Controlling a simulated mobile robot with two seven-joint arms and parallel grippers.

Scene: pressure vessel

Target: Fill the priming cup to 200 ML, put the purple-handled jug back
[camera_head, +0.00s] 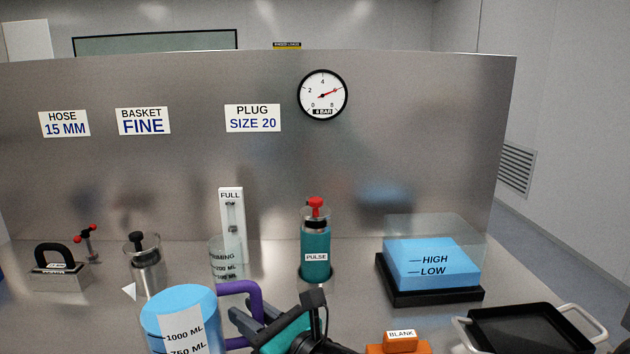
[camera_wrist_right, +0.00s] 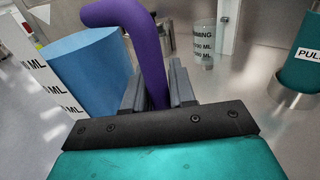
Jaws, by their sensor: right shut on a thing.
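The jug (camera_head: 178,308) is a large blue vessel with a white scale strip showing 1000 ML and 750 ML and a purple handle (camera_head: 246,288). My right gripper (camera_head: 252,314) is shut on this handle; in the right wrist view the handle (camera_wrist_right: 150,60) stands between the two fingers. I cannot tell whether the jug's base touches the counter. The priming cup (camera_head: 225,258) is clear, marked PRIMING and 200 ML, and stands upright behind the jug; I see no blue in it. It also shows in the right wrist view (camera_wrist_right: 204,42). My left gripper is not in view.
A teal PULSE cylinder (camera_head: 315,254) with a red knob stands right of the cup. A FULL gauge (camera_head: 231,215) stands behind the cup. A blue HIGH/LOW tank (camera_head: 432,263), a black tray (camera_head: 530,330) and an orange BLANK block (camera_head: 398,348) are right. A metal canister (camera_head: 148,275) stands left.

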